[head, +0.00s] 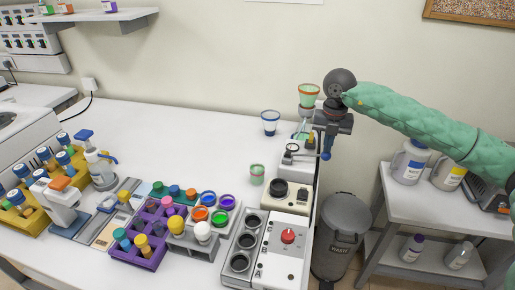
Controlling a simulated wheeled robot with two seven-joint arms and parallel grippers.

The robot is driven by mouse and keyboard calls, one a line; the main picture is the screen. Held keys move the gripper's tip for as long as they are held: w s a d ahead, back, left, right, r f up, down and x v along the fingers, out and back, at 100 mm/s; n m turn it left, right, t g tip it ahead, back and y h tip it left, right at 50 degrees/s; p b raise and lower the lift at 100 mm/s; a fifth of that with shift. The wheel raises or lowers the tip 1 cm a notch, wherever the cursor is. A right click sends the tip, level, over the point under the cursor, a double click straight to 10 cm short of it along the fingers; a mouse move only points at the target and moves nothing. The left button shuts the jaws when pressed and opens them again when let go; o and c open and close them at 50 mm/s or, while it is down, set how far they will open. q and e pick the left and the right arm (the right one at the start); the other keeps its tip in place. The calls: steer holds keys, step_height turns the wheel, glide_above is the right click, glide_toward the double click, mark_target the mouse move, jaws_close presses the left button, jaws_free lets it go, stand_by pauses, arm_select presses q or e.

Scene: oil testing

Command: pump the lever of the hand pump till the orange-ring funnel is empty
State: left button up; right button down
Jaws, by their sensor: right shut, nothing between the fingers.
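The orange-ring funnel (309,97) stands upright at the back right of the bench, on the hand pump (299,152). It looks pale green below its ring; how much liquid is in it I cannot tell. The pump has a round gauge on its front. Its blue lever (327,150) hangs at the right side, with a ball at the lower end. My right gripper (331,128) comes from the right and points down, close above the lever. It is shut and empty; whether it touches the lever I cannot tell. My left gripper is out of view.
A blue-ring funnel (270,122) and a small green cup (257,172) stand left of the pump. A control box with a red knob (288,236) is in front. A purple rack (142,254) holds bottles. A grey bin (337,240) stands beside the bench. The bench's back middle is clear.

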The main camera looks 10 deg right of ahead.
steer(key=shift+w+a+r+p, duration=0.1)
steer(key=shift+a+r+p, duration=0.2)
steer(key=shift+r, duration=0.65)
steer(key=shift+w+a+r+p, duration=0.15)
steer(key=shift+r+p, duration=0.2)
steer(key=shift+r, duration=0.6)
steer(key=shift+w+a+r+p, duration=0.1)
steer(key=shift+a+r+p, duration=0.2)
steer(key=shift+r, duration=0.65)
steer(key=shift+f, duration=0.2)
steer(key=shift+d+f+b, duration=0.1)
steer(key=shift+f+b, duration=0.55)
steer(key=shift+f, duration=0.2)
steer(key=shift+s+d+f+b, duration=0.2)
steer(key=shift+d+f+b, duration=0.15)
steer(key=shift+f+b, duration=0.25)
steer(key=shift+s+d+f+b, duration=0.1)
steer(key=shift+d+f+b, duration=0.15)
steer(key=shift+f+b, duration=0.4)
steer(key=shift+f, duration=0.1)
